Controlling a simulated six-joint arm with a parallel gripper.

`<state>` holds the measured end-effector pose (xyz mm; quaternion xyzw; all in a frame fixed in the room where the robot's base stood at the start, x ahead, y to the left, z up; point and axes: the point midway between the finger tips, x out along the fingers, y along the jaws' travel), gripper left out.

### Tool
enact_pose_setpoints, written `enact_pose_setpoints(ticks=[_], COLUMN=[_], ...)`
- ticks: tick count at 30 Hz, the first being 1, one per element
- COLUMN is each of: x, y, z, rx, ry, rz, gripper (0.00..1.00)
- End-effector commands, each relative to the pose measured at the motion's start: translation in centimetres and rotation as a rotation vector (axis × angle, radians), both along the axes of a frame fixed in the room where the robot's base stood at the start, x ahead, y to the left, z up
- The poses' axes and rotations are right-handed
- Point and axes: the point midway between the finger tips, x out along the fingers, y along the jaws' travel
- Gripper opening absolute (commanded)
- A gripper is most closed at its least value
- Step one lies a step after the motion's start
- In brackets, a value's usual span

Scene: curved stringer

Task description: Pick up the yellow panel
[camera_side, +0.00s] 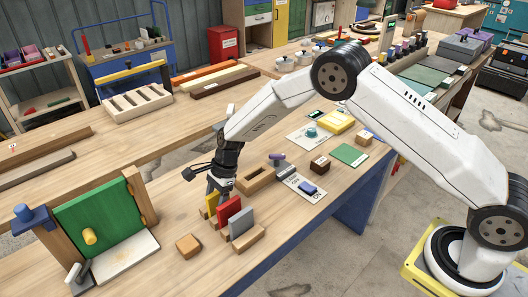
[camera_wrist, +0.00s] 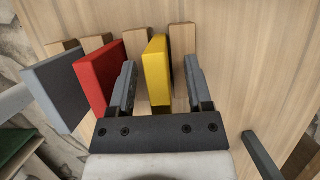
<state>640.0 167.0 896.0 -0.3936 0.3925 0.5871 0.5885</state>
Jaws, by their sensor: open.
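The yellow panel (camera_wrist: 157,72) stands upright in a slotted wooden rack (camera_side: 243,243). In the wrist view my gripper (camera_wrist: 159,66) is open, with one finger on each side of the yellow panel. The left finger is in the gap between the yellow and red panels. I cannot tell whether either finger touches the yellow panel. In the side view my gripper (camera_side: 219,186) is low over the rack's far end and partly hides the yellow panel (camera_side: 210,203). The red panel (camera_wrist: 100,77) and the grey panel (camera_wrist: 57,92) stand in the same rack, to the left.
A wooden block (camera_side: 188,246) lies left of the rack. A green upright board (camera_side: 98,218) with a yellow knob stands further left. A wooden tray (camera_side: 257,180) and a label card with a blue switch (camera_side: 307,188) lie to the right.

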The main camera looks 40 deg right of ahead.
Motion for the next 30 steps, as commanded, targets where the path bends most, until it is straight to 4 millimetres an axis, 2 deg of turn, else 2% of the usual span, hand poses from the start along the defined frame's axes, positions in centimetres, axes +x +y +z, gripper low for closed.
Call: enact_pose_setpoints(ticks=[4,5,10,11,23,30], x=[0.0,0.0,0.0,0.0,0.0,0.1], y=[0.0,0.0,0.0,0.0,0.0,0.0], z=[0.0,0.0,0.0,0.0,0.2,1.8], rx=[0.000,0.000,0.000,0.000,0.000,0.001], ry=[0.000,0.000,0.000,0.000,-0.001,-0.001], rz=[0.000,0.000,0.000,0.000,0.000,0.001], gripper=[0.65,0.58,0.04,0.00,0.00,0.00])
